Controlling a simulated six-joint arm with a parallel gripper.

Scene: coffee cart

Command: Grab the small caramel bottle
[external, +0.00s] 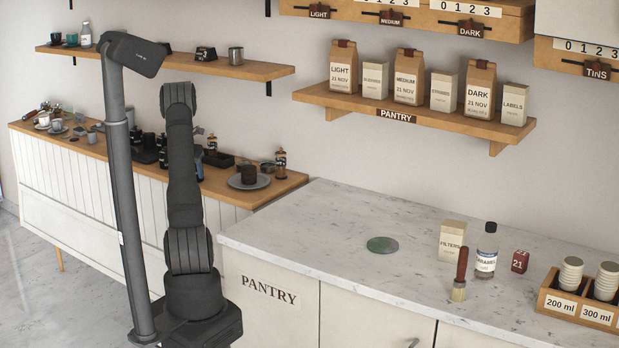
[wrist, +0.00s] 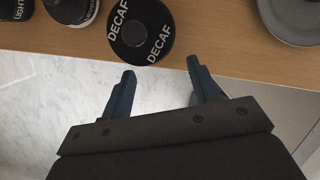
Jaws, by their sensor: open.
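A clear bottle with a dark cap and a white label reading CARAMEL (external: 486,252) stands upright on the marble counter at the right of the external view. It is not in the wrist view. Small dark bottles with light labels (external: 281,158) stand on the wooden counter; their labels are too small to read. My gripper (wrist: 160,70) is open and empty, with both fingers apart at the edge of the wooden counter. A black canister labelled DECAF (wrist: 141,30) is just beyond the fingertips. In the external view my arm hides the gripper. The caramel bottle is far to its right.
Around the caramel bottle are a filters box (external: 452,241), a brush (external: 460,276), a red box marked 21 (external: 520,261) and a wooden cup holder (external: 577,315). A green disc (external: 382,245) lies on the marble. The pantry shelf (external: 410,113) hangs above. The marble's left part is clear.

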